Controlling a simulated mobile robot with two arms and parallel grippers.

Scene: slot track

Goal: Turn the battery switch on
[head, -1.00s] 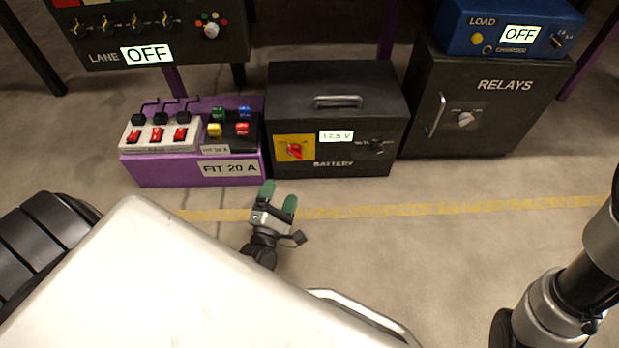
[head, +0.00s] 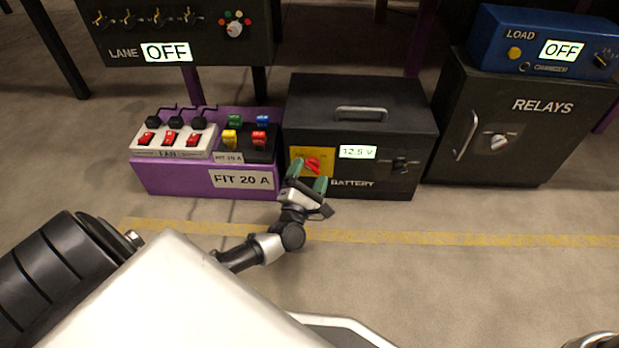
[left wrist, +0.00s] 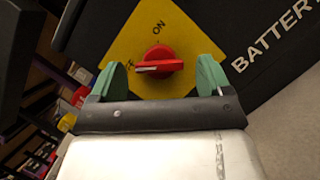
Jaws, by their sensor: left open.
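The black battery box (head: 300,115) stands on the floor with a display reading 12.5 V. Its red battery switch (head: 313,164) sits on a yellow plate (head: 298,156) on the front. In the left wrist view the red knob (left wrist: 160,61) lies crosswise, its white mark at the left end, and the word ON is printed above it. My left gripper (head: 308,177) is open right in front of the switch. In the left wrist view its green fingertips (left wrist: 161,77) stand either side of the knob, with gaps. My right gripper is out of view.
A purple fuse box (head: 170,182) with red switches and coloured fuses stands close to the left. A RELAYS cabinet (head: 530,140) stands to the right with a blue LOAD box (head: 500,50) on it. The lane panel (head: 110,55) hangs behind. Floor in front is clear.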

